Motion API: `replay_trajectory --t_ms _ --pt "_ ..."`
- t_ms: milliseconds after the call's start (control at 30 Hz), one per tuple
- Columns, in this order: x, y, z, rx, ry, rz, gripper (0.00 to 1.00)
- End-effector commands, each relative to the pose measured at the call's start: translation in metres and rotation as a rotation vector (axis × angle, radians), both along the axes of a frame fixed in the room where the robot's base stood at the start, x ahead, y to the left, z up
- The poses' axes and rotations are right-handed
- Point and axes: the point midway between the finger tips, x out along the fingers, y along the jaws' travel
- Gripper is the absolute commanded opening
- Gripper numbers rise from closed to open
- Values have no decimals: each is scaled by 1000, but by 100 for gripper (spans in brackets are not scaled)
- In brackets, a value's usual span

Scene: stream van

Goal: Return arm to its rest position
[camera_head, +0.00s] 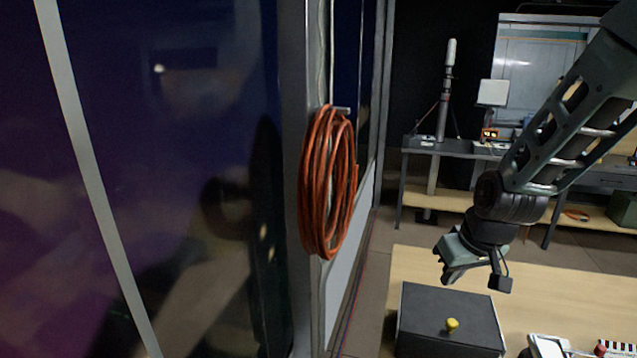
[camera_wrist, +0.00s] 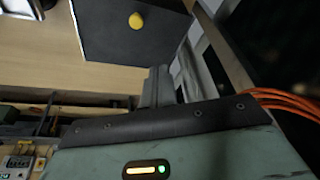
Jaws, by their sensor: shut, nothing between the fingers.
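My arm reaches in from the upper right of the head view. My gripper (camera_head: 449,277) hangs in the air above and behind a dark box (camera_head: 440,312) on the light wooden table. Its fingers also show in the wrist view (camera_wrist: 157,82), close together with nothing between them. A yellow knob (camera_head: 452,325) sits on the box; in the wrist view the knob (camera_wrist: 136,20) and box (camera_wrist: 110,40) are beyond the fingertips.
A coiled orange cable (camera_head: 328,185) hangs on the panel frame at the left. The wooden table (camera_head: 540,300) holds small items at its right front. A workbench (camera_head: 470,148) with equipment stands behind. Floor shows between the table and the panel.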

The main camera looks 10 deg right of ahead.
Motion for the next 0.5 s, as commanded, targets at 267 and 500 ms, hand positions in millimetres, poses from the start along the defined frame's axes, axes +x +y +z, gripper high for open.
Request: replay_trajectory --t_ms 267,500 --pt "-114 128 5 31 156 322 0" --pt "-217 160 5 -65 271 534 0"
